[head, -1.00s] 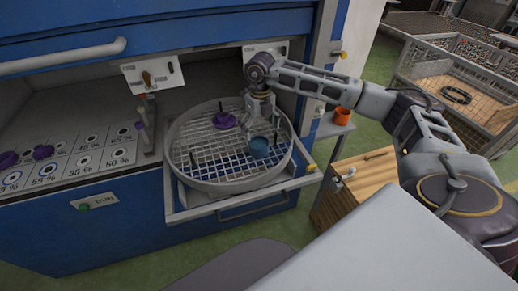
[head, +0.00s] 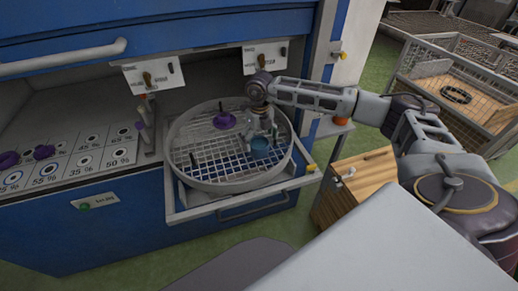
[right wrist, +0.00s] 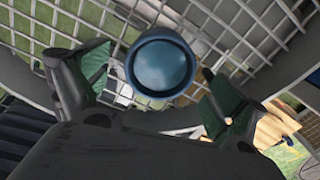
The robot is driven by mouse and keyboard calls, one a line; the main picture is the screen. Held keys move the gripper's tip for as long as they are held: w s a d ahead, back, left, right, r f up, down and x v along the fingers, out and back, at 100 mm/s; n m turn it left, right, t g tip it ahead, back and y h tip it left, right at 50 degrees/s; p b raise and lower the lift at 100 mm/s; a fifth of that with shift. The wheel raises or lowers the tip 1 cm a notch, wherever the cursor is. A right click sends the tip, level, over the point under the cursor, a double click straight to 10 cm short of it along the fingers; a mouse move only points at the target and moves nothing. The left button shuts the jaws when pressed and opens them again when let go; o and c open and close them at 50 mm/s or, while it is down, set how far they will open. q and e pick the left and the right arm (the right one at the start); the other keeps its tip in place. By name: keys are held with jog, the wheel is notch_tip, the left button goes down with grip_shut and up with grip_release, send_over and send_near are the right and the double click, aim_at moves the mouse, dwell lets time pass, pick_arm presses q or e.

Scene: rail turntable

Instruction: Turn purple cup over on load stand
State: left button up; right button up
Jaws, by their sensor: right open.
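A purple cup-like piece (head: 224,120) sits on the mesh of the round turntable tray (head: 176,158), toward its back. I cannot tell which way up it is. Two more purple pieces lie on the marked panel at the left, one at the edge (head: 8,160) and one beside it (head: 43,152). A teal cup (head: 260,147) stands on the mesh toward the right. My right gripper (head: 262,132) is open just above the teal cup. In the right wrist view the teal cup (right wrist: 161,62) shows between the spread fingers (right wrist: 155,88). My left gripper is out of view.
Short dark posts stand up from the tray. An orange cup (head: 341,121) is on a small side ledge, partly behind my right arm. A wooden cabinet (head: 360,180) stands right of the tray, and a wire crate (head: 455,85) farther back. Switch plates (head: 153,75) hang above the tray.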

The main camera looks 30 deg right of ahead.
aim_at(259, 146)
jog(key=f, duration=0.3)
jog(key=shift+w, duration=0.2)
jog(key=shift+f, duration=0.65)
jog(key=shift+c, duration=1.2)
jog(key=c, duration=0.9)
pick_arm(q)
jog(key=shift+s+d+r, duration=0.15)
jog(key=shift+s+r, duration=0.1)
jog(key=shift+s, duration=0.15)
